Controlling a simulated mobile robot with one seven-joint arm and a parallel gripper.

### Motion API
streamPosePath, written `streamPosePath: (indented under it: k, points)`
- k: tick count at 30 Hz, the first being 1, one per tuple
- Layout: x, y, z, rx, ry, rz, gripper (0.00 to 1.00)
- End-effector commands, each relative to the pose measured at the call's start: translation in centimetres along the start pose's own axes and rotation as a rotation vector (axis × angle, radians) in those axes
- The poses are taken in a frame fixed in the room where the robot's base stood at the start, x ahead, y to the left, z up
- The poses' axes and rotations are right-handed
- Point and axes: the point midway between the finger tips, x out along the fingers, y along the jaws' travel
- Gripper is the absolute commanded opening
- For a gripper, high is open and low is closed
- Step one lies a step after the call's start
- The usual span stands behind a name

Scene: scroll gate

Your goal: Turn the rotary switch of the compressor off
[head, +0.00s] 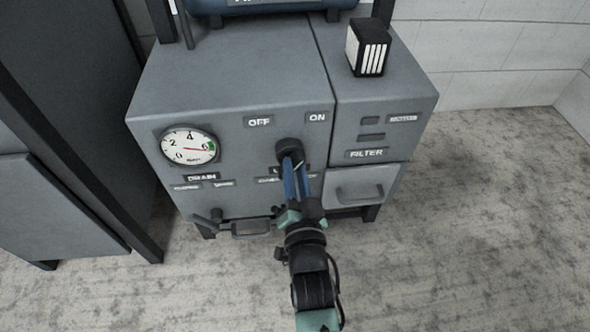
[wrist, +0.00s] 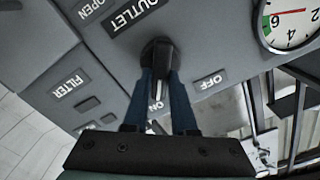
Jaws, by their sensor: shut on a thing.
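The compressor (head: 240,75) is a grey cabinet with a blue tank on top. Its black rotary switch (head: 289,147) sits on the front face below the OFF label (head: 259,122) and ON label (head: 317,117). My gripper (head: 293,162) reaches up to it from below, its blue fingers shut on the switch. In the wrist view the switch (wrist: 158,50) is between the two fingertips (wrist: 160,78), and its white mark points towards the ON label (wrist: 156,105). The OFF label (wrist: 209,82) is to the right there. The fingers partly hide the switch in the head view.
A round pressure gauge (head: 189,147) is left of the switch. A drain handle (head: 250,228) sticks out low at the front. A filter drawer (head: 361,190) is on the right. A black box with white stripes (head: 368,48) stands on top. The floor at right is clear.

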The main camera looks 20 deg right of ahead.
Motion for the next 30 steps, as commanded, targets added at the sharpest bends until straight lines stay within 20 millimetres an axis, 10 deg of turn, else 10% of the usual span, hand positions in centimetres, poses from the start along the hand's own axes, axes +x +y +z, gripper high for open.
streamPosePath:
  k: [30]
  points:
    - [-0.02,-0.39,0.03,-0.614,0.0,0.002,0.0]
